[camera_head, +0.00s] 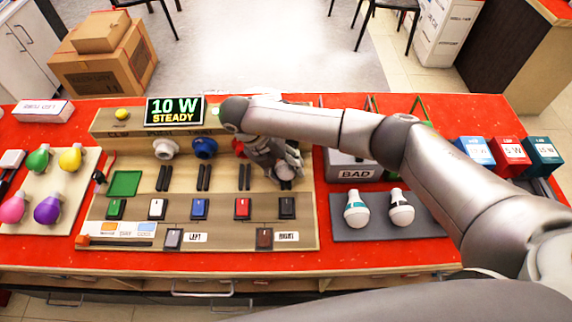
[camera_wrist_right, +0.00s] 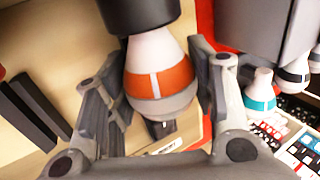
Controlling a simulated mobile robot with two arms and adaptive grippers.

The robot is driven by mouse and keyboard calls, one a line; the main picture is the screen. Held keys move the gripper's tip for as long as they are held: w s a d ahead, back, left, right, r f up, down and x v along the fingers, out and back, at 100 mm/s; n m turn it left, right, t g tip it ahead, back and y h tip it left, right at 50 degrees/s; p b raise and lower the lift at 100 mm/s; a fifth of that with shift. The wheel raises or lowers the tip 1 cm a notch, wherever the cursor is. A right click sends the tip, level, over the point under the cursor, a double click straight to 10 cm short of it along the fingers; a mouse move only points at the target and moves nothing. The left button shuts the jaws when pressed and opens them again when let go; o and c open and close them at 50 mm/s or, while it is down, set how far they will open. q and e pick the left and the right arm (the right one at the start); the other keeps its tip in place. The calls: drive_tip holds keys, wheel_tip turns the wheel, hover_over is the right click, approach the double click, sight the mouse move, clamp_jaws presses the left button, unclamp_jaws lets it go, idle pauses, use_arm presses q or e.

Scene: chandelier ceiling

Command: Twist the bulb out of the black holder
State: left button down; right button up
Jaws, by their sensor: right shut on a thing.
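The bulb (camera_wrist_right: 157,75), white with an orange band and grey end, hangs below the black holder (camera_wrist_right: 135,14) in the right wrist view, its neck up against the holder. I cannot tell how far it is seated. My right gripper (camera_wrist_right: 160,98) is shut on the bulb, one finger on each side. In the head view, my right gripper (camera_head: 284,168) is at the right end of the socket row on the wooden test board (camera_head: 140,235). The black holder is hidden there behind my gripper and forearm. My left gripper is not in view.
White (camera_head: 166,148) and blue (camera_head: 204,147) holders stand left of my gripper. A display (camera_head: 174,112) reads "10 W STEADY". Right are a BAD bin (camera_head: 355,174) and a grey mat (camera_head: 420,228) with two bulbs. Coloured bulbs lie on a pad (camera_head: 80,165) at left.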

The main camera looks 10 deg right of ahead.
sight(288, 177)
drive_tip(key=shift+s+a+f+p, duration=0.1)
drive_tip(key=shift+s+a+p, duration=0.1)
drive_tip(key=shift+s+p, duration=0.45)
drive_tip(key=shift+s+a+p, duration=0.15)
drive_tip(key=shift+s+p, duration=0.1)
drive_tip(key=shift+s, duration=0.75)
drive_tip(key=shift+w+r+p, duration=0.15)
drive_tip(key=shift+r+p, duration=0.45)
drive_tip(key=shift+r, duration=0.25)
drive_tip(key=shift+r+p, duration=2.15)
drive_tip(key=shift+r, duration=1.1)
